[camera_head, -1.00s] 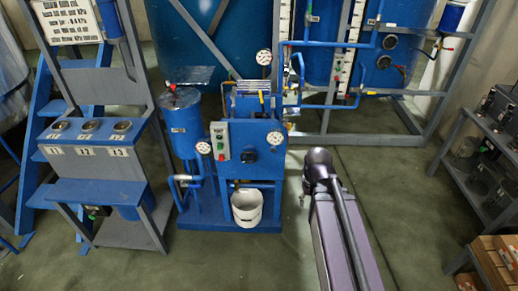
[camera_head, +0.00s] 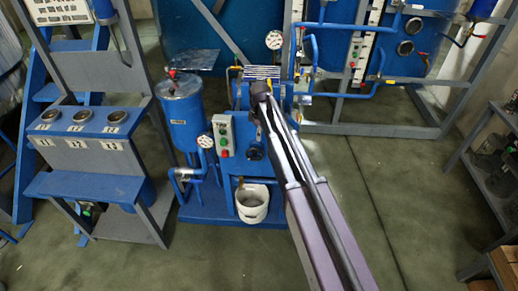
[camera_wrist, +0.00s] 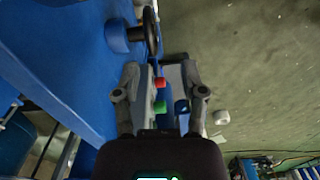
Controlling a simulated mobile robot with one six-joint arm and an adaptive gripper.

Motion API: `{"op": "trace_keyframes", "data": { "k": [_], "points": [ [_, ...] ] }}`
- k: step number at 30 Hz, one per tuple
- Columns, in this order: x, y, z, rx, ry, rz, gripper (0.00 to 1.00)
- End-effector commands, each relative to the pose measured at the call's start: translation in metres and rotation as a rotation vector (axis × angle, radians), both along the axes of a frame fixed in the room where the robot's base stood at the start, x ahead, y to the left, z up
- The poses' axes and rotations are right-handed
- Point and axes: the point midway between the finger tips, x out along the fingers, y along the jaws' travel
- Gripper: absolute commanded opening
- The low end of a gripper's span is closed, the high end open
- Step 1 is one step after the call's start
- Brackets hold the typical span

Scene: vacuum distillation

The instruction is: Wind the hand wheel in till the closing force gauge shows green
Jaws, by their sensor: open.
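The blue press (camera_head: 236,182) stands on the floor in the middle of the head view. A dark round part on its front, likely the hand wheel (camera_head: 253,153), shows left of my arm. In the wrist view the black hand wheel (camera_wrist: 152,32) stands edge-on by a blue hub, beyond my fingertips and apart from them. My gripper (camera_wrist: 159,72) is open, with no wheel between its fingers. White gauges show above the press (camera_head: 274,40) and at its left (camera_head: 205,141). I cannot tell which is the closing force gauge, nor read either.
A control box (camera_head: 223,136) with red and green buttons sits left of my arm. A white bucket (camera_head: 252,203) stands under the press. A grey rack (camera_head: 87,222) is at left, shelves at right. Floor right of my arm is clear.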

Motion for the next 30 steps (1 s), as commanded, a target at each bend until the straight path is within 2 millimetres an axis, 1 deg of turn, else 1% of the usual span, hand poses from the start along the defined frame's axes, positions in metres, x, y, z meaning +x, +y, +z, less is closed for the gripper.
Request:
{"op": "trace_keyframes", "data": {
  "k": [1,2,6,20,26,30],
  "points": [
    [0.007,0.010,-0.001,0.000,0.000,0.035,0.54],
    [0.008,0.013,-0.001,0.000,0.000,0.053,0.54],
    [0.011,0.019,-0.002,0.000,0.000,0.093,0.54],
    [0.013,0.009,-0.004,0.000,0.000,0.081,0.54],
    [0.014,0.006,-0.012,0.000,0.000,0.078,0.54],
    [0.014,0.006,-0.021,0.000,0.000,0.077,0.54]
  ]
}}
